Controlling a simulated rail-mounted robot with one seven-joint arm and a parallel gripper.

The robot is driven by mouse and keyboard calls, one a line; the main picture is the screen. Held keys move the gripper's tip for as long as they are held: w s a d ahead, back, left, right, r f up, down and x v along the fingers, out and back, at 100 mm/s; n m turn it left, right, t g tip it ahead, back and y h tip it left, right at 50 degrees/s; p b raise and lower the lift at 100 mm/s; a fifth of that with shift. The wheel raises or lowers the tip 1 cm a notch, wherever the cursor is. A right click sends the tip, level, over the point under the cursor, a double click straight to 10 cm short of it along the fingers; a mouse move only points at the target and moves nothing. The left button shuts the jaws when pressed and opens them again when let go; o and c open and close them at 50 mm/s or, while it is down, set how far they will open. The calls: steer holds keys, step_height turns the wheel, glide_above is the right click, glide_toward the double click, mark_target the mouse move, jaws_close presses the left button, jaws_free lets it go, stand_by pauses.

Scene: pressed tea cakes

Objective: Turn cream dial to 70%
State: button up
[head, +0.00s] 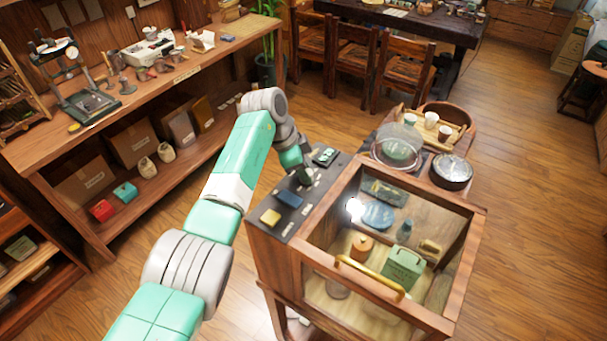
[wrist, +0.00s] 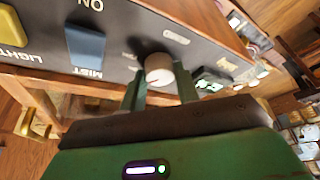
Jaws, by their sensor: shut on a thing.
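The cream dial (wrist: 158,68) sits on the dark control panel (wrist: 115,35) and shows between my fingers in the wrist view. My gripper (wrist: 160,80) is shut on the dial, one finger on each side. In the head view my gripper (head: 305,174) is over the panel's far part and hides the dial. The dial's setting cannot be read. A small dark display (wrist: 213,80) with green marks is right of the dial in the wrist view, too small to read.
A blue MIST switch (wrist: 86,46) and a yellow LIGHT switch (wrist: 9,28) are on the same panel. The glass-topped wooden cabinet (head: 462,262) with a brass handle (head: 370,277) adjoins it. A glass dome (head: 397,146) stands behind.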

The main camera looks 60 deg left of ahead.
mark_target(292, 180)
steer(key=shift+r+m, duration=0.1)
steer(key=shift+m, duration=0.2)
stand_by(0.4)
steer(key=o, duration=1)
steer(key=v, duration=0.7)
steer(key=shift+s+a+r, duration=0.1)
steer(key=shift+r, duration=0.25)
